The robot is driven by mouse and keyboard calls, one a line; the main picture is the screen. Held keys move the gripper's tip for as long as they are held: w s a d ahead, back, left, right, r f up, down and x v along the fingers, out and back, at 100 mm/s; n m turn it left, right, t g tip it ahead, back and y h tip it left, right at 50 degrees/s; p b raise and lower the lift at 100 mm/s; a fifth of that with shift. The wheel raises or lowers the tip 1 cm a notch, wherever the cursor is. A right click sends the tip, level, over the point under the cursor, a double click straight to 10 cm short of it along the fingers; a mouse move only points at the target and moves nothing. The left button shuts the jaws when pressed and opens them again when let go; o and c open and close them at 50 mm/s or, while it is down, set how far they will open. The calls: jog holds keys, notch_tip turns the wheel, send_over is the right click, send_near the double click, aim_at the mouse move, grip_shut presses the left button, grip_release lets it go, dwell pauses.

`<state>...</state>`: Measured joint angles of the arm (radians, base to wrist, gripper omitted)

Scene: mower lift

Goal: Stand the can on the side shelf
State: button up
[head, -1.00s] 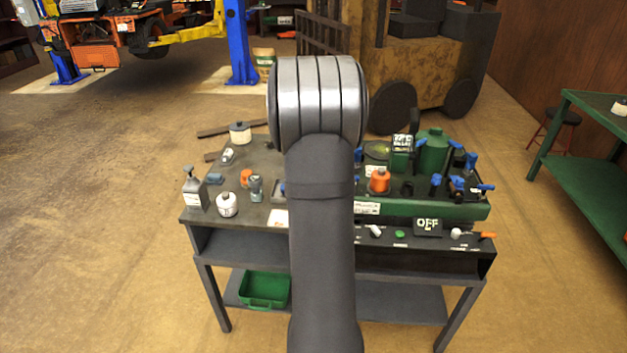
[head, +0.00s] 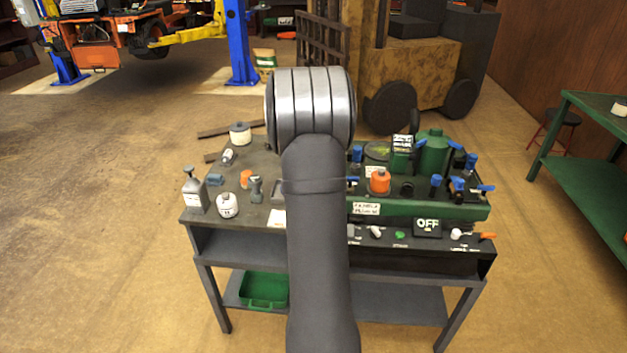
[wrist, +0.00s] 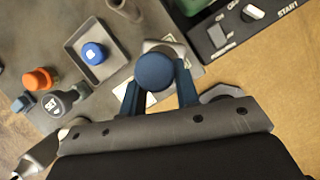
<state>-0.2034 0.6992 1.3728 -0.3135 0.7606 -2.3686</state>
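In the wrist view, a can with a dark blue rounded cap (wrist: 155,71) sits between the two blue fingers of my gripper (wrist: 158,92). The fingers lie close against both its sides and look shut on it. Part of a grey round shape shows just beyond the cap. In the head view my own arm hides the gripper and this can. I cannot tell whether its base touches the bench. A green side bench (head: 590,165) stands at the right edge of the head view; I cannot tell whether it is the side shelf.
The grey bench (head: 250,208) carries a spray bottle (head: 194,190), a white jar (head: 227,205) and a white canister (head: 240,134). A square tray (wrist: 116,63) holds a blue-capped item (wrist: 94,53). Green machinery (head: 420,209) fills the bench's right side.

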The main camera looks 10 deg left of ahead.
jog(key=o, duration=0.3)
jog(key=v, duration=1.2)
jog(key=shift+r, duration=0.15)
notch_tip(320, 180, up, 13)
jog(key=shift+r, duration=0.15)
dwell(1.8)
jog(key=shift+d, duration=0.1)
jog(key=s+d, duration=0.3)
jog(key=d, duration=1.3)
jog(key=shift+d, duration=0.4)
